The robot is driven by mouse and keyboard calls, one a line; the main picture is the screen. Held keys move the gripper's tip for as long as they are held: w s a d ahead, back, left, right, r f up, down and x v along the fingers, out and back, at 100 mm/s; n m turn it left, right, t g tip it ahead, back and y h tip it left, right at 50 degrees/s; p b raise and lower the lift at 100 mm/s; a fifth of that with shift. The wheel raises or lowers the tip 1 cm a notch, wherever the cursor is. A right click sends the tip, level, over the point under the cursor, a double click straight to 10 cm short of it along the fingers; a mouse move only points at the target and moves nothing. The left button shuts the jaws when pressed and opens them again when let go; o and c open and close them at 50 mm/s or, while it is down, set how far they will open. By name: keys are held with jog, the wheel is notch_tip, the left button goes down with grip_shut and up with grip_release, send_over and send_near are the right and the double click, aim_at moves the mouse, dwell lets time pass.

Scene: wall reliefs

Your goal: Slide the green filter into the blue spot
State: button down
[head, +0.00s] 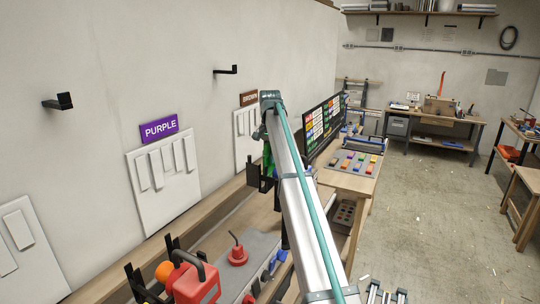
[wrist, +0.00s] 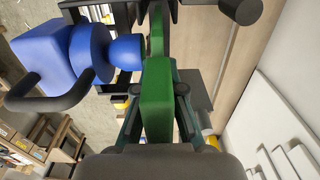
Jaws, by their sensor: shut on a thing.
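The green filter (wrist: 157,105) is between the two fingers of my gripper (wrist: 158,112) in the wrist view, and the gripper is shut on it. In the head view a bit of green (head: 267,158) shows beside my arm, and the arm hides most of the gripper. A blue body with a round blue end and a black handle (wrist: 62,52) is close on the left of the green filter in the wrist view. I cannot tell whether they touch. I cannot make out a marked blue spot in either view.
A black bracket (head: 253,177) stands by the bench's back edge. White wall panels hang under the PURPLE (head: 159,128) and BROWN signs. Open floor (head: 430,215) is at the right.

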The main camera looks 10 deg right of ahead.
aim_at(270, 165)
jog(key=shift+f+b, duration=0.35)
jog(key=shift+f, duration=1.4)
jog(key=c, duration=1.2)
grip_release()
jog(key=shift+f, duration=0.1)
